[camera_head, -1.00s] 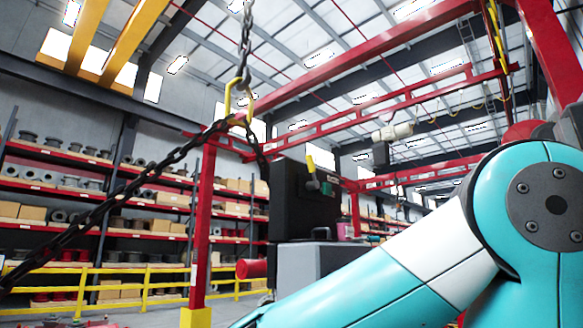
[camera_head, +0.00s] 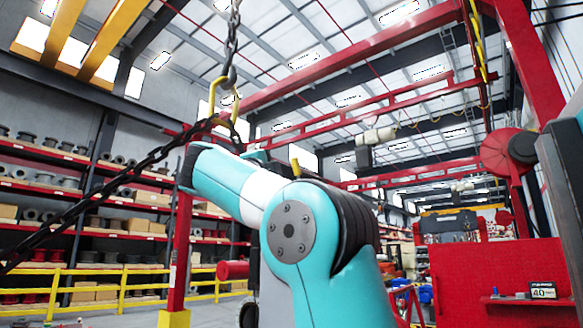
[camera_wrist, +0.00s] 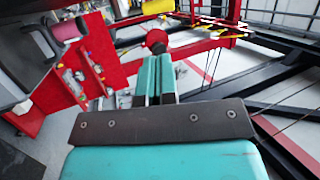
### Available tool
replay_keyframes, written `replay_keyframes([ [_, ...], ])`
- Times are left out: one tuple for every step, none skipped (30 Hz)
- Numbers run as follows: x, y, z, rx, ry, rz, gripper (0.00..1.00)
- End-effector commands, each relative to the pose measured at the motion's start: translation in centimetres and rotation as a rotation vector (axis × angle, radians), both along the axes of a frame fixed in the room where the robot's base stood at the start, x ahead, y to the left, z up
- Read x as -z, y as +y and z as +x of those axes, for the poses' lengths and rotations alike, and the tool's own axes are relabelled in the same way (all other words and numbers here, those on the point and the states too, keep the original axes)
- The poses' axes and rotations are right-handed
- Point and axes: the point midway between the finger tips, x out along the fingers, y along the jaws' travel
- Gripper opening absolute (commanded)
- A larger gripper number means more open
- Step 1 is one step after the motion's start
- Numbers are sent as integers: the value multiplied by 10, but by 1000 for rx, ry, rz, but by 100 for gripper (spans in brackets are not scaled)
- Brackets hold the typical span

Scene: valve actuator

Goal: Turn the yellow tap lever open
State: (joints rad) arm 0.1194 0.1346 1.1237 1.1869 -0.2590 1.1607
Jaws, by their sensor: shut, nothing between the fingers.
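The yellow tap lever (camera_head: 295,168) shows in the head view as a small upright yellow piece just above my teal arm. The dark box that carries it is mostly hidden behind my arm. My gripper (camera_wrist: 157,62) shows in the wrist view as two teal fingers side by side, shut and empty. I cannot make out the gripper in the head view. I cannot identify the lever in the wrist view, and the gripper is not seen touching anything.
A chain with a yellow hook (camera_head: 221,95) hangs on the left, near my arm. A red post (camera_head: 180,250) and yellow railing (camera_head: 80,285) stand beyond. A red workbench panel (camera_head: 500,278) is at the right; a red panel (camera_wrist: 92,65) also shows in the wrist view.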

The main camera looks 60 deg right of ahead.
Motion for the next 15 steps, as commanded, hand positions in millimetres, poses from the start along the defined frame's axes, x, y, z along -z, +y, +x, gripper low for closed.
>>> replay_keyframes([
  [-5, -6, -1, 8, -4, 0, 0],
  [-7, -9, -1, 8, -4, 0, 0],
  [-10, -15, 0, 8, -2, 0, 0],
  [-13, -20, 1, 9, -1, 0, 0],
  [-15, -25, 2, 9, 0, 0, 0],
  [-19, -33, 3, 9, 0, 1, 0],
  [-22, -39, 4, 9, 1, 1, 0],
  [-24, -45, 5, 9, 2, 2, 0],
  [-28, -53, 7, 8, 2, 2, 0],
  [-30, -60, 8, 9, 2, 2, 0],
  [-33, -66, 9, 8, 3, 2, 0],
  [-36, -74, 10, 8, 3, 3, 0],
  [-38, -79, 12, 6, 2, 2, 0],
  [-40, -85, 12, 8, 3, 2, 0],
  [-43, -93, 14, 7, 3, 2, 0],
])
